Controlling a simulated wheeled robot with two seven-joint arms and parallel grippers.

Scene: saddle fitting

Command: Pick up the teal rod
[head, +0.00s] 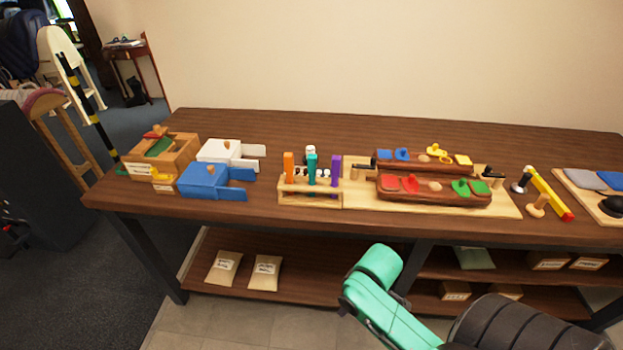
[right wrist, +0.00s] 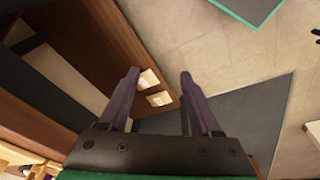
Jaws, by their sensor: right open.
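The teal rod (head: 312,169) stands upright in a small wooden rack (head: 309,199) near the middle of the table in the head view. An orange rod (head: 289,167) stands to its left and a purple rod (head: 335,173) to its right. My right gripper (right wrist: 158,80) shows in the right wrist view with its two fingers apart and nothing between them. It points down towards the floor, away from the rods. In the head view only a teal and dark arm of mine shows in front of the table; no gripper shows there.
On the dark wooden table (head: 300,120), blue (head: 202,181) and white boxes (head: 219,150) stand left of the rack. A pale board (head: 360,196) with red-brown trays lies close on its right. The table's back strip is clear. Pouches (head: 265,273) lie on the lower shelf.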

